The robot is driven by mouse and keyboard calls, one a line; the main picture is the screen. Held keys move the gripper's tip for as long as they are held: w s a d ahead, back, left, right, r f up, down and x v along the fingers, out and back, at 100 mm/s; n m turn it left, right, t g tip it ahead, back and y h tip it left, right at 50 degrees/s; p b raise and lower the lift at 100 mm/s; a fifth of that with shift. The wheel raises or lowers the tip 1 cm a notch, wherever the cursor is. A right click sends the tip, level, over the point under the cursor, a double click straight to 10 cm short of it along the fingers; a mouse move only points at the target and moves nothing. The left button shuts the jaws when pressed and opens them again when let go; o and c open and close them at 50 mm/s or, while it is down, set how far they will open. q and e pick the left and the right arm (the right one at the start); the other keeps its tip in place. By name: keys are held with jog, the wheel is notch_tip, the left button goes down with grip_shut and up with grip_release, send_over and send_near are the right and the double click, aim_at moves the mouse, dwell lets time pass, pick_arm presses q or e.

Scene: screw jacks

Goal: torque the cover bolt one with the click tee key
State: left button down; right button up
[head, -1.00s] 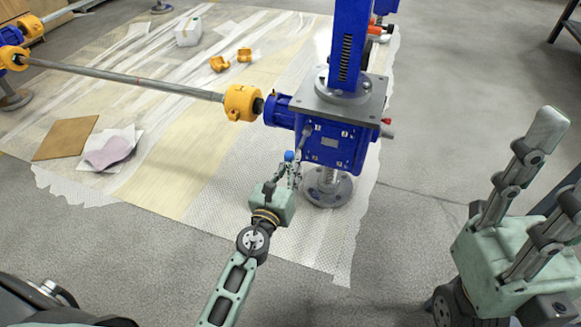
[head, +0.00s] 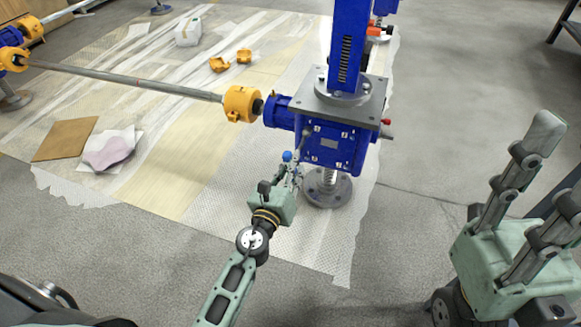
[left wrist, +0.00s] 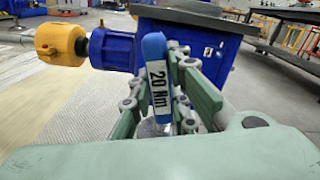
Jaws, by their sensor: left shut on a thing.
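My left gripper (head: 287,178) is shut on the click tee key (head: 287,156), in front of the lower left of the blue jack gearbox (head: 350,151). In the left wrist view the key's blue handle (left wrist: 154,55) stands nearly upright between the fingers, with a white label reading "20 Nm". The gearbox's front cover (head: 329,145) carries small bolts near its corners; I cannot tell which is bolt one. Whether the key touches a bolt is unclear. My right gripper (head: 545,190) is open and empty at the right, its fingers pointing up and apart.
A yellow coupling (head: 241,103) and long shaft (head: 130,82) join the gearbox from the left. The jack's round foot (head: 328,188) stands on the floor sheet. Cardboard (head: 66,138), a pink cloth (head: 108,153) and orange coupling halves (head: 218,63) lie on it.

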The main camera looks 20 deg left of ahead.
pick_arm(q)
jog(key=shift+w, duration=0.55)
jog(key=shift+r, duration=0.1)
jog(key=m+p, duration=0.1)
jog(key=m, duration=0.1)
jog(key=shift+m, duration=0.3)
jog(key=m+p, duration=0.1)
jog(key=m, duration=0.1)
jog(key=shift+r+m, duration=0.1)
jog(key=shift+m, duration=0.3)
jog(key=m+p, duration=0.2)
jog(key=m, duration=0.2)
jog(key=shift+m, duration=0.3)
